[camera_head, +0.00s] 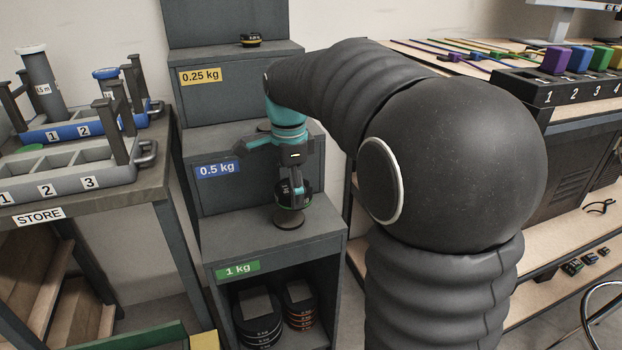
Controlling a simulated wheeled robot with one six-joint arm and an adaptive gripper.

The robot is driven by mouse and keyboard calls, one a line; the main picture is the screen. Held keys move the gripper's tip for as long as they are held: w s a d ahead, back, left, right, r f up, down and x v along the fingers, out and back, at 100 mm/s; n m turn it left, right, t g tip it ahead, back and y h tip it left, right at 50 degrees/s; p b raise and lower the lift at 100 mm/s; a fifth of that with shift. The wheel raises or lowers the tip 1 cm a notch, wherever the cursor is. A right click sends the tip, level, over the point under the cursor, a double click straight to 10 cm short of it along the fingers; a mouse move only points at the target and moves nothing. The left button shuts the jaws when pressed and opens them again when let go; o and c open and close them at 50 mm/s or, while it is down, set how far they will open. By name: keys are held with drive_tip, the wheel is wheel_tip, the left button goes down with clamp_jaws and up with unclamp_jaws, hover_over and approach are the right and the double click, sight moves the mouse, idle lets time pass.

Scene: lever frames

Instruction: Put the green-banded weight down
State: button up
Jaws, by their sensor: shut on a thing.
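My gripper (290,183) points down over the step with the green 1 kg label (238,268). It is shut on the green-banded weight (293,198), a small dark weight with a green band near its base. Below the weight, a dark round spot (289,222) shows on the step's top (245,232). The weight appears just above or at this spot; I cannot tell whether they touch. My gripper hides the upper part of the weight.
The stand rises behind in steps labelled 0.5 kg (217,169) and 0.25 kg (200,76). A yellow-banded weight (250,40) sits on the top step. Stacked discs (258,318) fill the cubby below. A store table (100,195) stands left. My arm covers the right-middle.

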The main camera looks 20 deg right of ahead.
sight(287, 217)
drive_tip(key=shift+w+a+f, duration=0.2)
drive_tip(key=shift+a+f, duration=0.15)
drive_tip(key=shift+a, duration=0.2)
drive_tip(key=shift+f, duration=1.9)
drive_tip(key=shift+f+b, duration=0.1)
drive_tip(key=shift+b, duration=0.2)
drive_tip(key=o, duration=1.7)
drive_tip(key=shift+f, duration=0.1)
